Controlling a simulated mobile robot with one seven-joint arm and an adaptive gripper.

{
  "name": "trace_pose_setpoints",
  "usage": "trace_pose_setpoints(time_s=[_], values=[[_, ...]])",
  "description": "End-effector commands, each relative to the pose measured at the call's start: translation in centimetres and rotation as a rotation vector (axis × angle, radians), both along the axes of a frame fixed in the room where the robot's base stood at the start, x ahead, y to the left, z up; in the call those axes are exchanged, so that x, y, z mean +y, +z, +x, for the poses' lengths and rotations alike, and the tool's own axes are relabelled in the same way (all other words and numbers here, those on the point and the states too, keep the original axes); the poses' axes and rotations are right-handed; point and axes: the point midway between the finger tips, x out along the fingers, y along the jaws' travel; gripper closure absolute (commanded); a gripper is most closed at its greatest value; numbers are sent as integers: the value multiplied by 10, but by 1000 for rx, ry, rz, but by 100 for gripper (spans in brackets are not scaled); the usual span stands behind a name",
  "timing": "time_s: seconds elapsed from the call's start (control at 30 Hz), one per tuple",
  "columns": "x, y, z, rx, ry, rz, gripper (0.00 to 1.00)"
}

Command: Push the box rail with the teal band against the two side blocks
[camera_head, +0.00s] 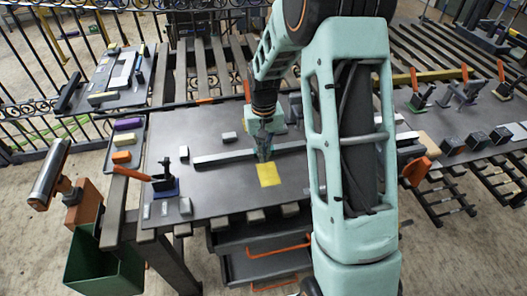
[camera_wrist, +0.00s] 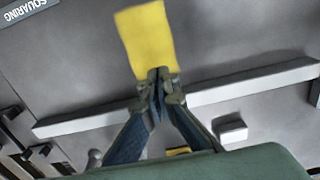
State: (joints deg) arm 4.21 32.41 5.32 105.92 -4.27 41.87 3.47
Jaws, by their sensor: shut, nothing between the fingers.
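A long grey rail (camera_head: 225,156) lies on the dark worktable, slightly slanted; it also crosses the wrist view (camera_wrist: 90,122). No teal band shows on its visible parts; my gripper hides a stretch of it. My gripper (camera_head: 264,156) is shut and empty, pointing down beside the rail's middle. Its tips (camera_wrist: 159,73) show in the wrist view at the edge of a yellow patch (camera_wrist: 147,35). I cannot tell whether they touch the rail. A small grey block (camera_head: 229,136) stands apart beyond the rail, and another small block (camera_head: 184,152) is near its left end. I cannot tell which are the side blocks.
The yellow patch (camera_head: 268,174) lies on the near side of the rail. An orange-handled clamp (camera_head: 163,184) stands at the table's left. Purple and orange blocks (camera_head: 122,156) sit in a side tray. My arm hides the table's right part.

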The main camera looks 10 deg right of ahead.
Motion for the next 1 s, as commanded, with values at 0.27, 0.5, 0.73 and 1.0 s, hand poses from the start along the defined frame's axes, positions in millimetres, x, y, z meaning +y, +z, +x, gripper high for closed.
trace_pose_setpoints(time_s=[0.27,0.5,0.73,1.0], values=[[0,0,0,0,0,0,100],[0,-5,0,0,0,0,100],[0,-11,0,0,0,0,100],[0,-17,0,0,0,0,100]])
